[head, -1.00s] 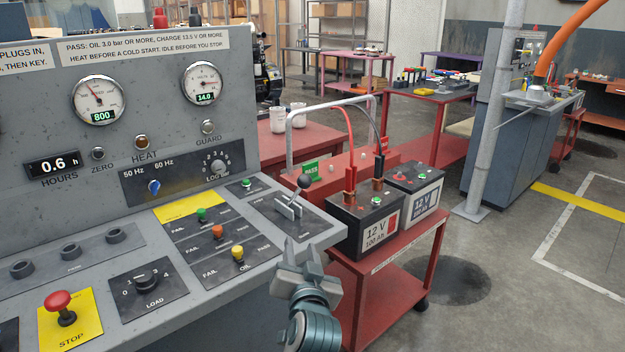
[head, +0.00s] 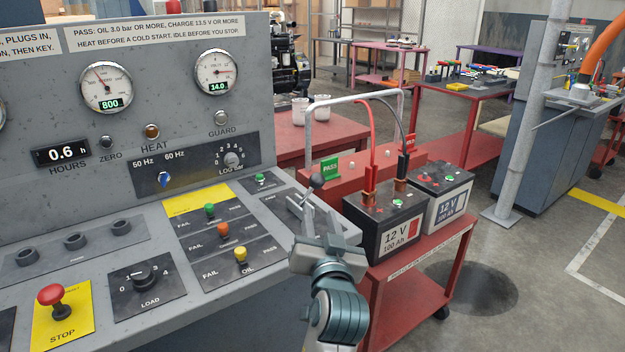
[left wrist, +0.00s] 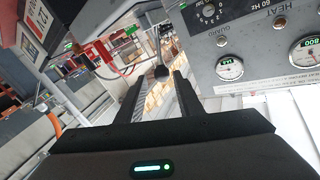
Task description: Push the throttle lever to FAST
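The throttle lever (head: 317,182), a short stem with a dark ball knob, stands up from a slotted dark panel at the console's right end. Its stem and part of the panel are hidden behind my left gripper. My left gripper (head: 318,216) reaches up to the lever from the front. In the left wrist view the gripper (left wrist: 160,82) is open, and the dark knob (left wrist: 162,72) shows between its two fingertips. I cannot tell whether a finger touches it. The dial (head: 106,86) reads 800. My right gripper is not in view.
A red STOP button (head: 51,294), a load knob (head: 146,276) and several coloured toggles lie left of the lever. A red cart (head: 420,262) with two batteries and a bent grey pipe stand close on the right. Open floor lies farther right.

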